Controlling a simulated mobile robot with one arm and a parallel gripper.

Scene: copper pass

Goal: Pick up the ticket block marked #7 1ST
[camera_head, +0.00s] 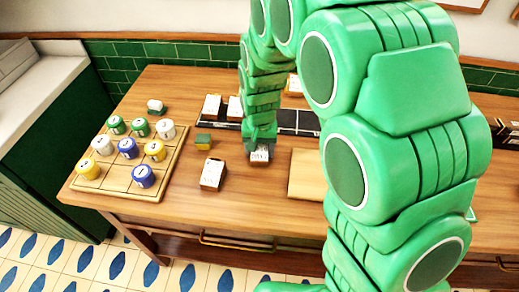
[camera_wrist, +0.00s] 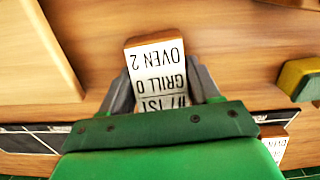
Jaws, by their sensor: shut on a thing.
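The ticket block marked #7 1ST (camera_wrist: 155,58) shows upside down in the wrist view, with a white face reading GRILL 0 and OVEN 2 and a brown edge. My gripper (camera_wrist: 162,88) is shut on it, with one grey finger on each side. The green palm hides part of its lower end. In the head view the block (camera_head: 260,155) is under my gripper (camera_head: 260,142), at the tabletop in front of the dark rail. I cannot tell whether it touches the table.
Another ticket block (camera_head: 212,174) lies to the left, near a yellow-green block (camera_head: 203,141). A wooden board with several colored pots (camera_head: 128,148) stands further left. More tickets (camera_head: 211,105) sit on the dark rail (camera_head: 298,121). A pale board (camera_head: 306,174) lies to the right.

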